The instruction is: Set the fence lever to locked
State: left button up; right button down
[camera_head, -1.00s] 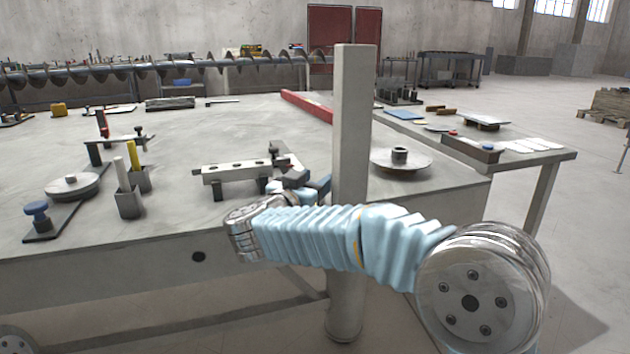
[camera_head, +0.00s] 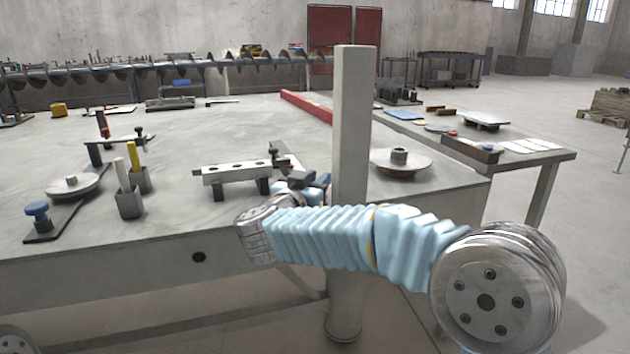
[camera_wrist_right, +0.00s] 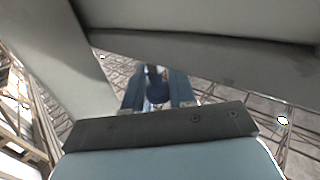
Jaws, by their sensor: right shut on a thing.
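My right gripper (camera_head: 310,190) is at the table's front edge, just left of the grey post. In the right wrist view its two blue fingers (camera_wrist_right: 156,90) are shut on a dark handle with a rounded end (camera_wrist_right: 157,91). This seems to be the fence lever; most of it is hidden by the gripper and wrist, so its set position cannot be read. A pale drilled bar (camera_head: 236,172) with a dark clamp knob (camera_head: 275,155) stands on the table just behind and left of the gripper. My left gripper is not in view.
The upright grey post (camera_head: 352,125) stands close beside my right gripper. A flanged disc (camera_head: 400,163) lies to its right, a red bar (camera_head: 307,106) behind. Cups with yellow and white sticks (camera_head: 130,203) and a blue-knobbed plate (camera_head: 38,215) are left. The table's middle is mostly clear.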

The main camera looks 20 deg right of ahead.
jog(key=shift+d+n+t+y, duration=0.1)
jog(key=shift+n+t+y, duration=0.3)
jog(key=shift+y, duration=0.1)
jog(key=c, duration=1)
grip_release()
jog(key=shift+w, duration=0.1)
